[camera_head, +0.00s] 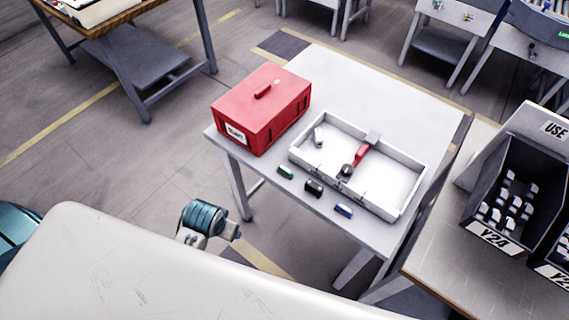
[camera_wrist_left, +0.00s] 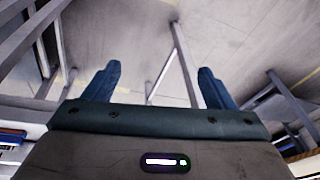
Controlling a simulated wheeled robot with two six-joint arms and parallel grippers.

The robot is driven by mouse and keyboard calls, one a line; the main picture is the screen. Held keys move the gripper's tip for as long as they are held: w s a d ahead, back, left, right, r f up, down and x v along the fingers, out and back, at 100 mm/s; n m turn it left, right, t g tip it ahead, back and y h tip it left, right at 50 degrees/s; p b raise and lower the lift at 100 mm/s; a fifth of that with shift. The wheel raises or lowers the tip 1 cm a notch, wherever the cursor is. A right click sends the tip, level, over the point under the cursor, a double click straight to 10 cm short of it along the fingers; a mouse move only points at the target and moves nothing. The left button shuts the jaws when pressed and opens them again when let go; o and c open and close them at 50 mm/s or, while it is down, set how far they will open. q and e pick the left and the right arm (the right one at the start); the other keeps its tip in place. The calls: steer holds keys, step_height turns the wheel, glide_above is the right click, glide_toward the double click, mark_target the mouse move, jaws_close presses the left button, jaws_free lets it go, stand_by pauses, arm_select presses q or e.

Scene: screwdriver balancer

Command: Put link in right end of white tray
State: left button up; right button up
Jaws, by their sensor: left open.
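The white tray (camera_head: 410,192) lies on a white table. A small grey piece (camera_head: 318,136) rests in its left end; it may be the link, but it is too small to tell. A tool with a red grip (camera_head: 360,155) and dark end lies across the tray's middle. The right end of the tray is bare. In the left wrist view my left gripper (camera_wrist_left: 160,84) is open and empty, its two blue fingers wide apart, with floor and table legs beyond. My right gripper is in neither view.
A red lidded box (camera_head: 262,108) stands left of the tray. Green (camera_head: 286,172), black (camera_head: 314,188) and blue (camera_head: 344,210) small items lie along the table's front edge. At right, a dark bin marked Y24 (camera_head: 496,238) holds several small whitish parts on another table.

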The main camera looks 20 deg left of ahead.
arm_select(q)
steer(key=w+d+r+p, duration=0.1)
steer(key=w+d+r, duration=0.1)
steer(key=w+r, duration=0.45)
step_height(320, 180, up, 3)
steer(key=m+g+h, duration=0.1)
steer(key=m+g, duration=0.2)
glide_above(285, 169)
step_height(285, 169, down, 5)
steer(key=shift+s+d+r+p, duration=0.1)
steer(key=shift+d+p, duration=0.05)
steer(key=shift+p, duration=0.95)
steer(key=shift+f+p, duration=0.5)
steer(key=shift+f, duration=0.1)
step_height(285, 169, down, 3)
steer(key=shift+f+p, duration=0.1)
steer(key=shift+p, duration=0.55)
steer(key=shift+w+f, duration=0.2)
steer(key=shift+f, duration=0.35)
steer(key=c, duration=1.1)
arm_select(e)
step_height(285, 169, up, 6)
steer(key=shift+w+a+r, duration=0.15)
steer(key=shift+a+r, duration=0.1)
arm_select(q)
steer(key=shift+r, duration=0.1)
